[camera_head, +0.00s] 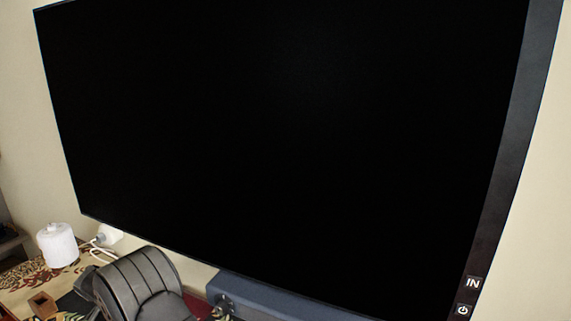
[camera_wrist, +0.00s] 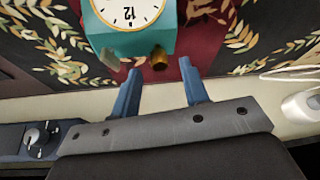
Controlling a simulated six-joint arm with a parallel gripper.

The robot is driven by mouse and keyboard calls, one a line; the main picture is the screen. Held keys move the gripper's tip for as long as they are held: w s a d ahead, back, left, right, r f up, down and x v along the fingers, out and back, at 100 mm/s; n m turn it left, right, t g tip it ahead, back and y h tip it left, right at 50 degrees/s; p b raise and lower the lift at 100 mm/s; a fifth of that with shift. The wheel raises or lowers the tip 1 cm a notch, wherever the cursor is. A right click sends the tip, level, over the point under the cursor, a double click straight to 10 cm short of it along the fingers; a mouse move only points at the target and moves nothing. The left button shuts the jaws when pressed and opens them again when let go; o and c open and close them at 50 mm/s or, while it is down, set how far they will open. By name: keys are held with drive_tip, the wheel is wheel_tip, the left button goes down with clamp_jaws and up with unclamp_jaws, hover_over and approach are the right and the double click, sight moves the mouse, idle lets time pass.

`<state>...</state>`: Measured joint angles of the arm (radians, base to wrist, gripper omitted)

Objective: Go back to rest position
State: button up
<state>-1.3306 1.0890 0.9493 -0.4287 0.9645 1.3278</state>
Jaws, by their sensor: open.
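My gripper (camera_wrist: 159,66) shows in the wrist view as two blue fingers, spread apart with nothing held between them. A teal clock (camera_wrist: 130,40) with a white dial appears upside down just beyond the fingertips. I cannot tell whether the fingers touch the clock. The gripper cannot be made out in the head view.
A large black screen (camera_head: 290,140) on the pale wall fills the head view. A blue-grey box (camera_head: 285,298) with a knob sits below it. A white round object (camera_head: 57,245), a white cable (camera_head: 100,250) and a small brown block (camera_head: 42,305) are at lower left.

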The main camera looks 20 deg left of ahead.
drive_tip(key=shift+x, duration=1.1)
drive_tip(key=shift+d+r+n+y, duration=0.15)
drive_tip(key=shift+n+y, duration=0.15)
drive_tip(key=shift+n, duration=0.5)
drive_tip(key=n, duration=0.2)
drive_tip(key=n+g+y, duration=0.1)
drive_tip(key=n, duration=0.1)
drive_tip(key=shift+w+n+y, duration=0.1)
drive_tip(key=shift+n+y, duration=0.2)
drive_tip(key=v, duration=1.1)
drive_tip(key=shift+r, duration=0.3)
